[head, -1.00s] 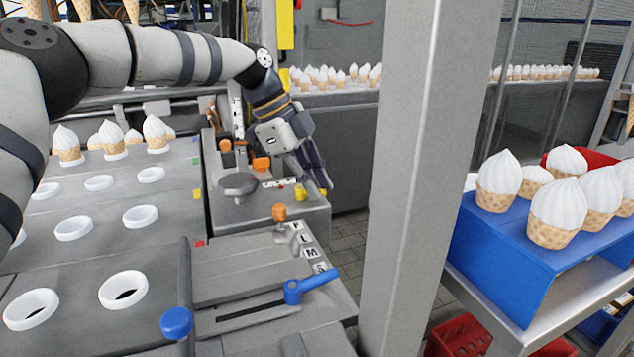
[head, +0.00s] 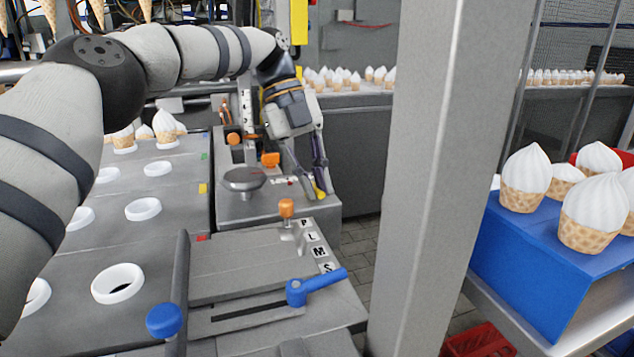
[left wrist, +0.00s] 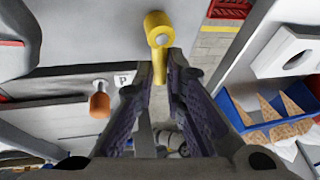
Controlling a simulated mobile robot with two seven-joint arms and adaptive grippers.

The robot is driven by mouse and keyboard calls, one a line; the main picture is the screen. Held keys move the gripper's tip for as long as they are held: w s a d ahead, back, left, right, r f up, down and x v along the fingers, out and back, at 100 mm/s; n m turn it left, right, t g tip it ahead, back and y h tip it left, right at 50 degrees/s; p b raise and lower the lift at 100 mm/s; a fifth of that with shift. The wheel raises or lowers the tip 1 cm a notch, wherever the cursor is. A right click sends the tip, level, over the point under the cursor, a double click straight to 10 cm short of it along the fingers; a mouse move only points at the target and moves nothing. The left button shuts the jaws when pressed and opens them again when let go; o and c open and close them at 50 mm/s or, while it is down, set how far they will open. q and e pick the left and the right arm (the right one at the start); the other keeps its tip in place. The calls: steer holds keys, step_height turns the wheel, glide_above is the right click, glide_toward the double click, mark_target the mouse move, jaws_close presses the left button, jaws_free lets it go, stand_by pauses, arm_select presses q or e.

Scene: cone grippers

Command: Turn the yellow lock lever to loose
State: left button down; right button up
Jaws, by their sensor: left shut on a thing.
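The yellow lock lever (left wrist: 158,28) shows in the left wrist view as a round hub at the top centre with a short bar pointing down the picture. My left gripper (left wrist: 163,66) has its two dark fingers on either side of this bar and is shut on it. In the head view my left gripper (head: 314,188) reaches down to the right edge of the grey machine panel. Only a small part of the yellow lever (head: 320,193) shows there, at the fingertips. My right gripper is out of view.
An orange knob (head: 287,208) and a round grey knob (head: 243,180) stand left of the gripper. A blue lever (head: 315,285) is nearer, beside the letter scale. A grey post (head: 430,180) rises to the right. A blue stand (head: 540,270) carries several cones.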

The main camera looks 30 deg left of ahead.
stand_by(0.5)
arm_select(q)
steer(key=c, duration=1.7)
jaws_free()
steer(key=shift+o, duration=0.2)
